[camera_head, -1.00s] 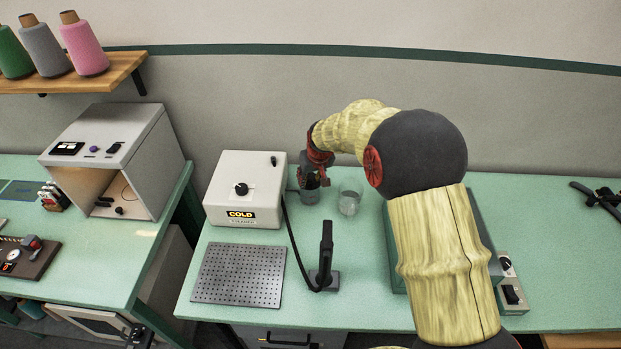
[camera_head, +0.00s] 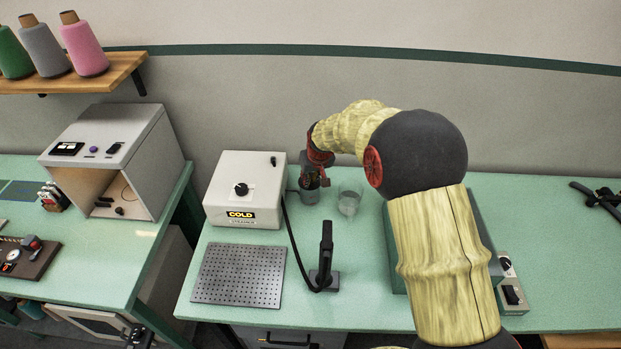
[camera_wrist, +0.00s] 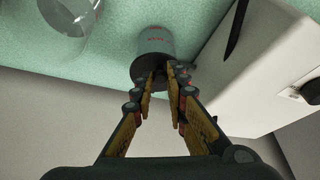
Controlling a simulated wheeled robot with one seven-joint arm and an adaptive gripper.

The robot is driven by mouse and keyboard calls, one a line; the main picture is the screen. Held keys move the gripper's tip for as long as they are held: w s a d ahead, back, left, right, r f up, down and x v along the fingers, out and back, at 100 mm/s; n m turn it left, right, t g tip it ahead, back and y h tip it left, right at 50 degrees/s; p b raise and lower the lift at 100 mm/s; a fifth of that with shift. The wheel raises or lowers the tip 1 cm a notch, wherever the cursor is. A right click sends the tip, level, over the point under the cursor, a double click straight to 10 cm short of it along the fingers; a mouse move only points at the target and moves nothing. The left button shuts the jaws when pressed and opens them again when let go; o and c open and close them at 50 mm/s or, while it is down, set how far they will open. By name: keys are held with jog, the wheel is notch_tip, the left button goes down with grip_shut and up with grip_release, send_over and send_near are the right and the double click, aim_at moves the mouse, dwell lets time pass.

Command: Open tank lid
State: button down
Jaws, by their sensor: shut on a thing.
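The tank is a small grey cylinder (camera_head: 309,196) standing at the right side of the steamer box. In the wrist view the tank (camera_wrist: 155,42) shows small red lettering on its side and a dark end facing my gripper. My gripper (camera_wrist: 161,72) is at that dark end, with its fingertips close together on the dark lid, which they mostly hide. In the head view my gripper (camera_head: 316,178) is small and partly hidden behind my wrist, just above the tank. I cannot tell how far the lid stands off the tank.
The white steamer box (camera_head: 240,180) bears a COLD label. A clear glass beaker (camera_head: 349,202) stands close right of the tank. A black handle on a stand (camera_head: 326,255) with a hose and a perforated plate (camera_head: 238,273) lie in front.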

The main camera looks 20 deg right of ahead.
aim_at(311, 175)
jog(key=shift+r+p, duration=0.15)
jog(key=shift+p, duration=0.15)
jog(key=w+r+g+p, duration=0.1)
jog(key=p, duration=0.2)
jog(key=shift+d+r+g, duration=0.15)
jog(key=shift+g, duration=0.25)
jog(key=g+p, duration=0.1)
jog(key=w+g+y+p, duration=0.1)
jog(key=p, duration=0.1)
jog(key=r+p, duration=0.1)
jog(key=p, duration=0.1)
jog(key=shift+w+d+r+g, duration=0.1)
jog(key=shift+w+d+g, duration=0.15)
jog(key=shift+w+g, duration=0.15)
jog(key=p, duration=0.1)
jog(key=w+g+p, duration=0.1)
jog(key=g+y+p, duration=0.1)
jog(key=shift+w+d+r+m, duration=0.15)
jog(key=shift+d+r+m, duration=0.1)
jog(key=shift+r+m, duration=0.05)
jog(key=shift+w+d+r+g+y+p, duration=0.1)
jog(key=shift+w+g+y+p, duration=0.1)
jog(key=shift+w+g+p, duration=0.25)
jog(key=shift+w+d+r+g+y+p, duration=0.1)
jog(key=shift+w+g+y+p, duration=0.15)
jog(key=shift+g+p, duration=0.3)
jog(key=shift+w, duration=0.15)
